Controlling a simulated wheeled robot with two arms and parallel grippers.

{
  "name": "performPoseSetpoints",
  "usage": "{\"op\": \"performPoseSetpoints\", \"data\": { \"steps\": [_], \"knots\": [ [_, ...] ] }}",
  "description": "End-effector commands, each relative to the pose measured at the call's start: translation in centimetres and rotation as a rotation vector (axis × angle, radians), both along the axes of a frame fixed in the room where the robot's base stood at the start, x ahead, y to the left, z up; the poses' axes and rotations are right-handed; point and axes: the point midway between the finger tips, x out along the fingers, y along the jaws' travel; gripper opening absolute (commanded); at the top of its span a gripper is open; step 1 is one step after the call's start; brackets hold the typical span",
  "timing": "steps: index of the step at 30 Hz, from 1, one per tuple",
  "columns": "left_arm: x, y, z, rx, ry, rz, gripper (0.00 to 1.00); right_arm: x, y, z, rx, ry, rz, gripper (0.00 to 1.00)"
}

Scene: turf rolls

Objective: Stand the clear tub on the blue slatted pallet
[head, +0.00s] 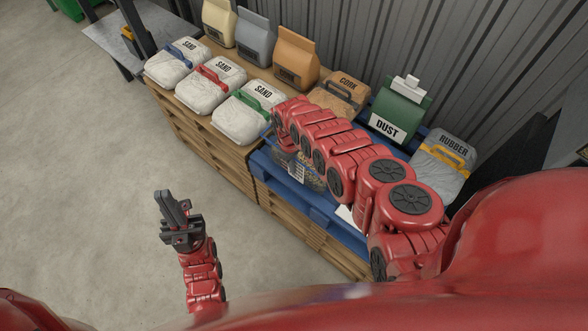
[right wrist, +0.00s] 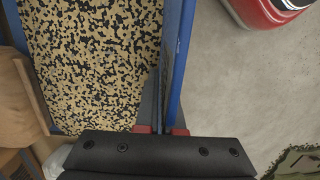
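The clear tub (head: 298,174) has dark, speckled contents and a pale label. It shows under my right forearm at the left end of the blue slatted pallet (head: 322,208). I cannot tell whether its base rests on the slats. In the right wrist view, tan and black granules fill the tub, inside its blue rim (right wrist: 183,50). My right gripper (right wrist: 165,80) has its fingers close together at the tub's right wall and looks shut on it. In the head view my arm hides this gripper. My left gripper (head: 175,205) is empty above the bare floor; its finger gap is unclear.
White sand bags (head: 240,118) and upright paper bags (head: 296,60) stand on wooden pallets at the left. A cork bag (head: 338,94), green dust bag (head: 398,115) and grey rubber bag (head: 442,165) are behind my right arm. The floor (head: 90,180) at left is clear.

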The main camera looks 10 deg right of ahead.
Motion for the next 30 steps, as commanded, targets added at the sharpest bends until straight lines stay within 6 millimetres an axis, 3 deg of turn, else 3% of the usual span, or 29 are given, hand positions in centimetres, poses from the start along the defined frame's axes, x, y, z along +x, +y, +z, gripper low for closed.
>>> {"op": "performPoseSetpoints", "data": {
  "steps": [1,3,15,21,30],
  "knots": [
    [0.01,0.00,-1.09,0.000,0.001,0.000,0.00,-0.05,0.14,-1.42,0.001,-0.001,0.002,0.00],
    [0.01,0.00,-1.51,0.000,0.001,0.000,0.00,0.04,0.08,-1.98,0.000,-0.004,0.001,0.00],
    [0.00,0.01,-1.74,0.000,0.001,0.000,0.00,0.05,0.00,-2.26,-0.001,-0.002,0.002,0.00],
    [0.00,0.00,-1.63,0.000,0.000,0.000,0.00,0.00,0.01,-2.21,0.000,-0.001,0.002,0.35],
    [0.00,0.00,-1.44,0.000,0.000,0.000,0.00,-0.04,0.01,-2.04,-0.001,0.000,0.002,0.35]
  ]
}}
